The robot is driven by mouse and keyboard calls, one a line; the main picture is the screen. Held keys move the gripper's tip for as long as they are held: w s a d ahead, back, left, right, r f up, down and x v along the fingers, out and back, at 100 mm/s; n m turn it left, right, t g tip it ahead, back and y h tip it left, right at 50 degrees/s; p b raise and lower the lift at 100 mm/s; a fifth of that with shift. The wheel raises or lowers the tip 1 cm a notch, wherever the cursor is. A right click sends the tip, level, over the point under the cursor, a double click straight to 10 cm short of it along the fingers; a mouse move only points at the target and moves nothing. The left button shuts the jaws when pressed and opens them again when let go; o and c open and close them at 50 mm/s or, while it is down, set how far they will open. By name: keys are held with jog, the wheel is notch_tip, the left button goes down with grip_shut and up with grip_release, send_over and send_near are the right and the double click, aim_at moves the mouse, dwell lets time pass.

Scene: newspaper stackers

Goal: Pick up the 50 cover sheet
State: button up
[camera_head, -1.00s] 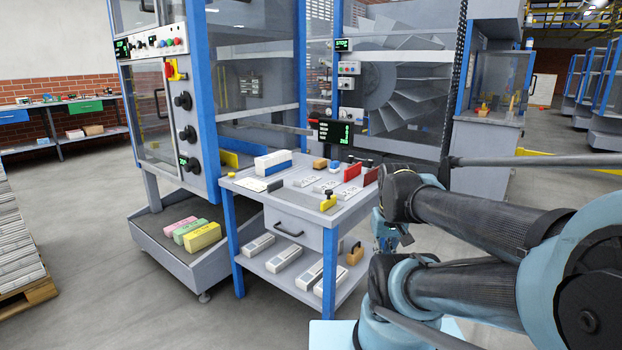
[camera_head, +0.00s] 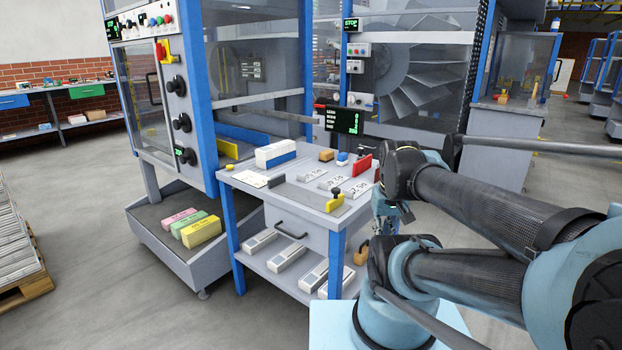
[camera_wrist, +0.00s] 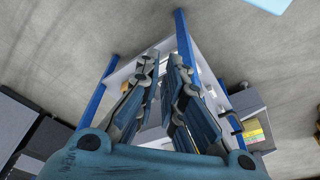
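Several white sheets with dark print lie on the grey table (camera_head: 285,205) in the head view. One flat sheet (camera_head: 251,179) is at the left; three small printed pieces lie to the right, namely a far one (camera_head: 312,175), a middle one (camera_head: 333,183) and a near one (camera_head: 358,189). The print is too small to tell which is the 50 cover sheet. My gripper (camera_wrist: 163,64) is open and empty in the wrist view, with a gap between its fingers. In the head view it hangs beyond the table's right side, partly hidden by my arm.
A white-and-blue block (camera_head: 276,155) and a yellow stop (camera_head: 334,203) are on the table. A red plate (camera_head: 362,165) stands near its right edge. The lower shelf (camera_head: 262,262) holds several white bundles. A blue-framed machine stands behind.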

jog(key=w+a+r+n+y, duration=0.15)
jog(key=w+a+r, duration=0.3)
jog(key=w, duration=0.45)
jog(key=w+a+r+n, duration=0.35)
jog(key=w+r, duration=0.25)
jog(key=w, duration=0.3)
jog(key=w+a+r+n+y, duration=0.1)
jog(key=w+a+r+n, duration=0.1)
jog(key=w+a+r, duration=0.45)
jog(key=w+a+n, duration=0.3)
jog(key=w+a, duration=0.2)
jog(key=w, duration=0.7)
jog(key=shift+y, duration=0.45)
jog(key=x, duration=1.1)
jog(key=shift+w+a, duration=0.15)
jog(key=shift+w, duration=0.1)
jog(key=shift+x, duration=3.3)
grip_shut()
jog(key=shift+r, duration=0.1)
